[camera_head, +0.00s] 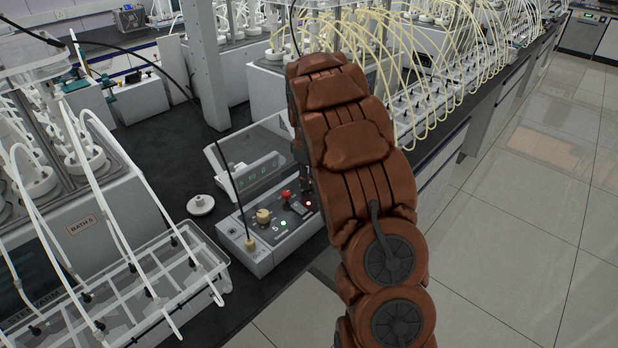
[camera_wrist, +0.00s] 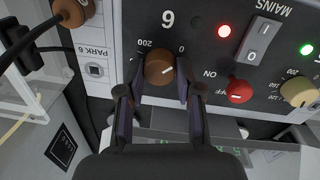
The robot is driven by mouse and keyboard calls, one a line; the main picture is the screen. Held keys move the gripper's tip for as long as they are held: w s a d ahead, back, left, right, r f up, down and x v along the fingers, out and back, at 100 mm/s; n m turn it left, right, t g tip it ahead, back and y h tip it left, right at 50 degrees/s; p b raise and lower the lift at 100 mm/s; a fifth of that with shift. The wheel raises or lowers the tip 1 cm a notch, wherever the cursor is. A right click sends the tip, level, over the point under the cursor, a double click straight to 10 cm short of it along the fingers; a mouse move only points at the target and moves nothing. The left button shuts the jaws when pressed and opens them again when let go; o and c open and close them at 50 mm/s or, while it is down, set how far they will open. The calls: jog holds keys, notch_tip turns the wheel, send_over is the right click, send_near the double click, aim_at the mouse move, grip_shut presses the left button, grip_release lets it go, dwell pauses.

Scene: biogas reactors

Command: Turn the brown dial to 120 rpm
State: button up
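The brown dial (camera_wrist: 158,68) shows in the wrist view on a dark panel below an upside-down "6". Its white mark points to the right side. A "0" is printed at its upper right and "200" at its upper left; the rest of its scale is hidden. My gripper (camera_wrist: 160,80) is open, with one finger on each side of the dial and a small gap showing on each side. I cannot tell how deep the fingertips reach.
The panel also has a red knob (camera_wrist: 238,91), a cream knob (camera_wrist: 298,92), a MAINS switch (camera_wrist: 259,40), a red light (camera_wrist: 224,31) and a green light (camera_wrist: 306,49). A brown round part (camera_wrist: 75,12) sits near the "PARK 6" label. A tubing rack (camera_head: 200,245) stands left of the box.

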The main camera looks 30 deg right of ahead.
grip_shut()
